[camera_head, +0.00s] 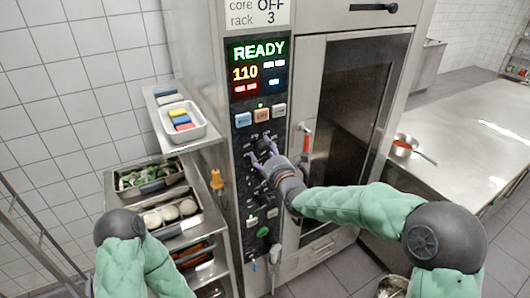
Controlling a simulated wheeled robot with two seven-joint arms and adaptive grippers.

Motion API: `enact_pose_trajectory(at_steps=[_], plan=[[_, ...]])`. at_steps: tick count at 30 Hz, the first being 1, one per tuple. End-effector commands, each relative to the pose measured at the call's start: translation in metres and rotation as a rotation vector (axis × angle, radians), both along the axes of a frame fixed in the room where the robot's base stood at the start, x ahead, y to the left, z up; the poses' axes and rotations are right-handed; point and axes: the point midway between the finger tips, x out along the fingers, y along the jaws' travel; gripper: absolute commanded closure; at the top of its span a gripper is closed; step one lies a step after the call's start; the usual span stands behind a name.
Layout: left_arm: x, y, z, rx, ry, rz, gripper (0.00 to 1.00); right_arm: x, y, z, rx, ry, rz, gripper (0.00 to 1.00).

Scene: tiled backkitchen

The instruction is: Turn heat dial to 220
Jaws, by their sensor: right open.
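The tall steel oven has a dark control panel (240,160) with a lit display (258,68). The display reads READY in green and 110 in orange. A dark round heat dial (264,147) sits in a ring of small white marks below three buttons. My right gripper (262,154) is at this dial, its purple-grey fingers open on either side of it. Whether the fingers touch the dial cannot be told. The dial's pointer is too small or hidden to read. My left arm shows at the lower left; its gripper is out of view.
The oven's glass door (355,110) with a red-tipped handle (306,140) is right of the panel. A rack at left holds a white tub (203,132) with coloured blocks and food trays. A steel table (480,130) with a pan (404,147) stands at right.

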Motion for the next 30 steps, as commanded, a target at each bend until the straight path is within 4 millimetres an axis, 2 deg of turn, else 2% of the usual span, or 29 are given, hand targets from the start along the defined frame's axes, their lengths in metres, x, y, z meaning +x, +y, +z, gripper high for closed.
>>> enact_pose_trajectory(at_steps=[5,6,9,12,23,30], plan=[[0.0,0.0,0.0,0.0,0.0,0.0,1.0,0.0,0.0,0.0,0.0,0.0,0.0,0.34],[0.0,0.0,0.0,0.0,0.0,0.0,1.0,0.0,0.0,0.0,0.0,0.0,0.0,0.37],[0.0,0.0,0.0,0.0,0.0,0.0,1.0,0.0,0.0,0.0,0.0,0.0,0.0,0.65],[0.0,0.0,0.0,0.0,0.0,0.0,1.0,0.0,0.0,0.0,0.0,0.0,0.0,0.89],[0.0,0.0,-0.004,0.0,0.0,0.0,1.0,0.0,0.0,0.0,0.026,0.014,-0.001,0.89],[0.0,0.0,-0.016,0.0,0.0,0.0,1.0,0.0,0.0,-0.001,0.134,0.074,-0.001,0.89]])
